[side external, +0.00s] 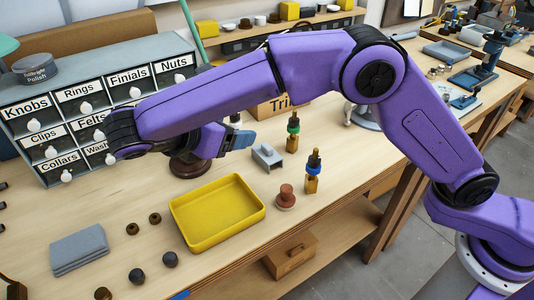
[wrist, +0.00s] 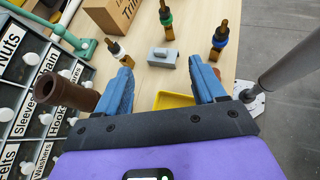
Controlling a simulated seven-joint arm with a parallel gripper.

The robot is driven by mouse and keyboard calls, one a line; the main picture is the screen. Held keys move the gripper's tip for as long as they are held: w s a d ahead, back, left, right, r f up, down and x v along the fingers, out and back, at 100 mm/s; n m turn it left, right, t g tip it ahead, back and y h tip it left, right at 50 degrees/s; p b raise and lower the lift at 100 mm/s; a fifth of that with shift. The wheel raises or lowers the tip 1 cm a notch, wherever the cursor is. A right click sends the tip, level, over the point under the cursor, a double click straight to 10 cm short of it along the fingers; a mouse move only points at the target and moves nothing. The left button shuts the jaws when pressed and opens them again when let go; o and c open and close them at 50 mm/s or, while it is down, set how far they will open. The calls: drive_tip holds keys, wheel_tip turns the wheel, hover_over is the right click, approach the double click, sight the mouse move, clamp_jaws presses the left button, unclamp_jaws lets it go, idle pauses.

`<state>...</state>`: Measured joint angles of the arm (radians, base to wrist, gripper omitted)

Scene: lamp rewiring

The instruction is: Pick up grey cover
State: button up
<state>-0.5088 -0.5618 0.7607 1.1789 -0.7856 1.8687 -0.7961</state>
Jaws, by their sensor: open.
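A small grey cover (side external: 267,156), a blocky piece with raised sides, sits on the wooden bench right of my gripper (side external: 243,140). In the wrist view the grey cover (wrist: 163,57) lies ahead, beyond and between the fingertips of my gripper (wrist: 160,68). My gripper is open, its blue fingers apart with nothing between them. It is above the bench and clear of the cover. In the side view only part of the fingers shows.
A yellow tray (side external: 217,212) lies in front of the cover. Bottles with green (side external: 293,132) and blue (side external: 313,170) collars stand to its right, near a reddish knob-like piece (side external: 286,197). A brown tube (wrist: 66,93) rises beside the left finger. Labelled drawers (side external: 90,110) stand left.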

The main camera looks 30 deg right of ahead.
drive_tip(key=a+f+h, duration=0.2)
drive_tip(key=a, duration=0.1)
approach(266, 148)
drive_tip(key=shift+n+t, duration=0.3)
drive_tip(key=shift+n, duration=0.1)
drive_tip(key=x, duration=0.8)
drive_tip(key=shift+d+f, duration=0.15)
drive_tip(key=shift+d, duration=0.05)
drive_tip(key=c, duration=1.2)
